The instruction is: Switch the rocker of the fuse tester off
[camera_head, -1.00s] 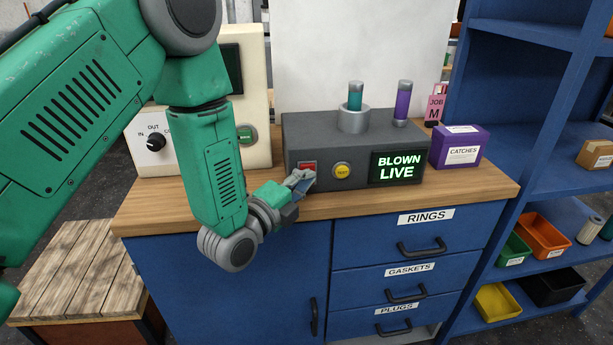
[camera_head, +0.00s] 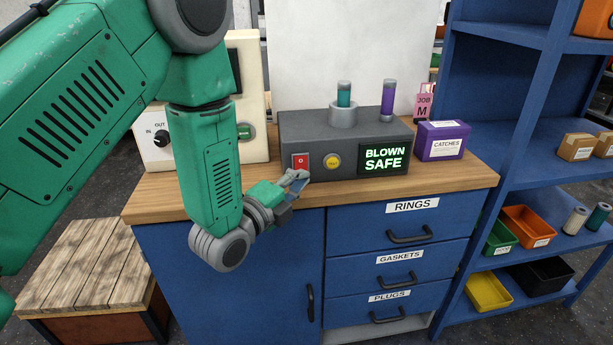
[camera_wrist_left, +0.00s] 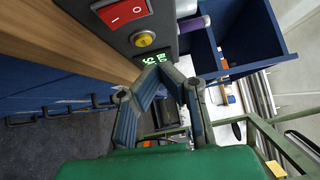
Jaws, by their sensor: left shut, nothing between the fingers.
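The fuse tester (camera_head: 335,128) is a dark grey box on the wooden bench top. Its red rocker (camera_head: 300,161) sits at the left of the front face, and it also shows in the left wrist view (camera_wrist_left: 122,12). A yellow button (camera_head: 332,161) is beside it. The display (camera_head: 384,158) reads BLOWN SAFE. A teal fuse (camera_head: 344,93) stands in the grey socket on top, and a purple fuse (camera_head: 388,97) stands to its right. My left gripper (camera_head: 298,178) is shut and empty, just in front of and below the rocker, apart from it. My right gripper is out of view.
A cream panel (camera_head: 247,100) with a knob stands left of the tester. A purple CATCHES box (camera_head: 442,141) and a pink JOB M tag (camera_head: 424,103) are on the right. The bench edge runs just under my gripper. Blue shelves (camera_head: 520,140) with bins stand further right.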

